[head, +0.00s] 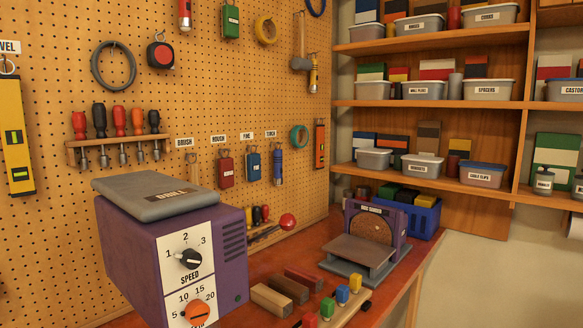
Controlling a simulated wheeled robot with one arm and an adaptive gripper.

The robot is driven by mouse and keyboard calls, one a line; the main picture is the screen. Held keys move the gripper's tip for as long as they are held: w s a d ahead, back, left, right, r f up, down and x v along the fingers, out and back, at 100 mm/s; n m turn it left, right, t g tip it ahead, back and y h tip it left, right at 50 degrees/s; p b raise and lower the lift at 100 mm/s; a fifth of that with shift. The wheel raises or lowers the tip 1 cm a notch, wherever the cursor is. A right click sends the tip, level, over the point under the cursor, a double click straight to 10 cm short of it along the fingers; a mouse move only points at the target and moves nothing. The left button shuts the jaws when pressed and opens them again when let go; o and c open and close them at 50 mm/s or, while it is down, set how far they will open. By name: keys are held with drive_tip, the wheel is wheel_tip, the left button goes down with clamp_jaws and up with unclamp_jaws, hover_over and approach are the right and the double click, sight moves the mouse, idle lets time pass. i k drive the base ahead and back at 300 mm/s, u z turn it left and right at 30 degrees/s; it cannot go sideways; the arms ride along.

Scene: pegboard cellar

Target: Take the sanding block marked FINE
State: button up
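A small white label that seems to read FINE (246,136) is on the pegboard, right of the middle. Just below it hangs a dark blue block (254,168) on a hook. To its left, under a label that seems to read ROUGH (219,139), hangs a similar red block (226,172). To the right of the blue block, under a TORCH label, hangs a blue torch (277,165). Any marking on the blocks themselves is too small to read. My gripper is not in view.
A purple machine (170,260) with dials stands in the left foreground, below the hanging blocks. A disc sander (375,240) and a blue crate (420,214) stand on the bench to the right. Wooden blocks (285,290) and a colored-peg rack (340,300) lie in front.

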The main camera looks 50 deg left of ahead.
sight(253, 159)
drive_tip(key=u, duration=0.3)
drive_tip(key=i, duration=1.5)
drive_tip(key=u, duration=1.55)
drive_tip(key=i, duration=0.8)
drive_tip(key=u, duration=0.95)
